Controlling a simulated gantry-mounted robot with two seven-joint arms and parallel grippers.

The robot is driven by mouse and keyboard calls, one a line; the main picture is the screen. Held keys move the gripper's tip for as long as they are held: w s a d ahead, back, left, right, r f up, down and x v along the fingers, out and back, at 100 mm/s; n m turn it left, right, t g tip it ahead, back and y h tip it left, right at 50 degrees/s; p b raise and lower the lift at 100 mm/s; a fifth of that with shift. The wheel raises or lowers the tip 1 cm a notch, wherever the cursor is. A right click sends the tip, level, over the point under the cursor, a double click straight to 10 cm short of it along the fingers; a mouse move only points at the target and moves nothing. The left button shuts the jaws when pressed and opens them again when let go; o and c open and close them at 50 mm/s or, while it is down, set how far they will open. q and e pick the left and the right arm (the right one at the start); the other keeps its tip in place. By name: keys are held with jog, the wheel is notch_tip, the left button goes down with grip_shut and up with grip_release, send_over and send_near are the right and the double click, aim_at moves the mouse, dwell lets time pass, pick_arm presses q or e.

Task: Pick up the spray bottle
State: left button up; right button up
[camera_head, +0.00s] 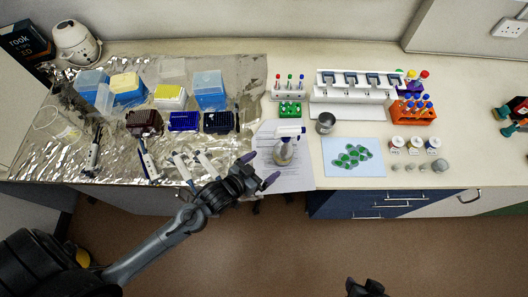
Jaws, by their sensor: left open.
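The spray bottle (284,152) stands on papers near the bench's front edge, in the middle of the head view. It has a white trigger top and a clear body with yellowish contents. My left gripper (262,168) is open at the front edge, just left of and nearer than the bottle. Its two fingers are spread, one toward the bottle's left side and one in front of it. I see no contact with the bottle. My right gripper (365,287) shows only partly at the bottom edge, low in front of the bench, and its jaws are unclear.
White papers (297,181) lie under the bottle. A metal cup (325,123) and a mat with green pieces (354,157) are to its right. A green rack (290,109) stands behind. Pipettes and tip boxes lie on foil (60,165) at left.

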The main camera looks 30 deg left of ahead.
aim_at(277, 156)
pick_arm(q)
jog(key=f, duration=0.1)
jog(key=f+b, duration=0.1)
jog(key=w+a+f+b, duration=0.1)
jog(key=f, duration=0.1)
jog(key=shift+w, duration=0.1)
jog(key=shift+w+f+b, duration=0.1)
jog(key=shift+w+b, duration=0.15)
jog(key=shift+b, duration=0.3)
jog(key=shift+w+d+f+m, duration=0.1)
jog(key=shift+w+d+m, duration=0.1)
jog(key=shift+w+m, duration=0.1)
jog(key=x, duration=0.4)
jog(key=shift+w, duration=0.1)
jog(key=shift+w+d+f, duration=0.1)
jog(key=shift+w+d, duration=0.05)
jog(key=shift+w, duration=0.35)
jog(key=shift+w+d+f, duration=0.1)
jog(key=shift+w+d, duration=0.05)
jog(key=shift+w, duration=0.3)
jog(key=x, duration=0.3)
jog(key=shift+w+d+r, duration=0.2)
jog(key=shift+w+f, duration=0.25)
jog(key=shift+w, duration=0.15)
jog(key=shift+d, duration=0.1)
pick_arm(e)
notch_tip(277, 156, down, 5)
jog(key=shift+d+r, duration=0.1)
jog(key=shift+r, duration=0.1)
